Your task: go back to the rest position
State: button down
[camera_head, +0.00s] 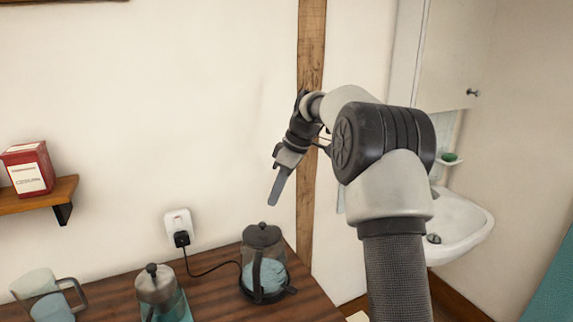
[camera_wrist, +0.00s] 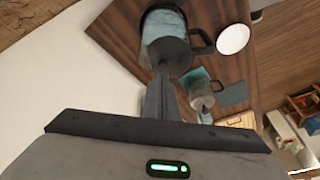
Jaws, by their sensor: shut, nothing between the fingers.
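My gripper (camera_head: 279,186) is raised in front of the wall, above the wooden counter (camera_head: 215,296). Its fingers are together, with nothing between them, and they point downward. In the wrist view the shut fingers (camera_wrist: 162,88) reach toward the dark-lidded glass kettle, which they partly overlap in the picture. In the head view this kettle (camera_head: 264,262) stands upright on the counter below my gripper, with a clear gap between them. It also shows in the wrist view (camera_wrist: 166,30).
A metal-lidded pot (camera_head: 158,288) and a glass mug (camera_head: 48,297) stand left of the kettle. A cord runs from the wall socket (camera_head: 180,224) toward the kettle. A red box (camera_head: 28,169) sits on a shelf (camera_head: 40,195). A white sink (camera_head: 461,226) is at right.

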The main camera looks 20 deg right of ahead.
jog(key=w+p+v, duration=0.1)
jog(key=v, duration=1)
jog(key=s+a+r+m+t+h, duration=0.1)
jog(key=s+a+r+m+h, duration=0.3)
jog(key=s, duration=0.6)
jog(key=s+a+f+m+t, duration=0.1)
jog(key=s+f+m, duration=0.2)
jog(key=s, duration=1)
jog(key=s+a+f+m+t+p, duration=0.1)
jog(key=s+f+m, duration=0.3)
jog(key=s, duration=0.9)
jog(key=shift+s+m+t, duration=0.3)
jog(key=shift+t, duration=0.4)
jog(key=shift+d, duration=0.1)
